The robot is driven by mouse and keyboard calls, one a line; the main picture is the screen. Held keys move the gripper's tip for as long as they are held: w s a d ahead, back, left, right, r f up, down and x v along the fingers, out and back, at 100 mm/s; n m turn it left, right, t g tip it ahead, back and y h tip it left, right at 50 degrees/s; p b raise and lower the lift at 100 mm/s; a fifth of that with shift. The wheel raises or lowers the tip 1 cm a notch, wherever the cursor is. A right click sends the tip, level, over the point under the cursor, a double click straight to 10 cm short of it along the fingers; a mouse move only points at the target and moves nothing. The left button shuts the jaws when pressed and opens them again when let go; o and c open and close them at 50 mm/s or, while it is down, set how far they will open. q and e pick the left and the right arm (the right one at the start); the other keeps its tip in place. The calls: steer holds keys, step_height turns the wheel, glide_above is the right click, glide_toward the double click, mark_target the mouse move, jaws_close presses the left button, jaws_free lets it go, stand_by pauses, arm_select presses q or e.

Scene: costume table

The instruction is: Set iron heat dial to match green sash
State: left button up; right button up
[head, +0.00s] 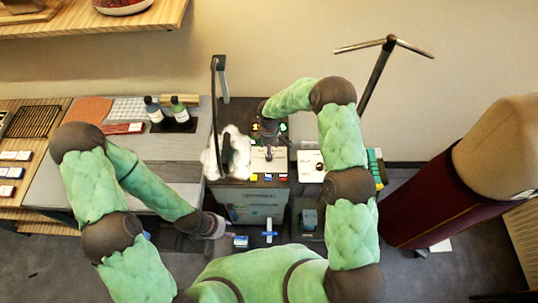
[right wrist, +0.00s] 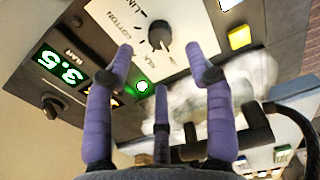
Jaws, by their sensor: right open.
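The heat dial (right wrist: 160,36) is a black knob on a white panel marked with fabric names, including COTTON and SILK. It shows just beyond my right gripper (right wrist: 158,62), whose purple fingers are open and spread below it, with nothing between them. I cannot tell exactly which word the knob's mark points at. In the head view my right gripper (head: 268,140) is over the white dial card (head: 268,160) on the dark station, partly hidden by its own arm. My left gripper (head: 215,228) is low, left of the station front; its fingers are unclear. I cannot identify a green sash.
A green display reading 3.5 (right wrist: 62,67), a lit green lamp (right wrist: 142,86), a smaller knob (right wrist: 52,105) and a yellow button (right wrist: 240,37) surround the panel. White padding (head: 212,160) lies left. Two bottles (head: 180,110) stand farther left; a maroon dress form (head: 440,190) leans right.

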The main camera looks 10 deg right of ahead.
steer(key=shift+f+p, duration=0.3)
steer(key=shift+f, duration=3.3)
jaws_close()
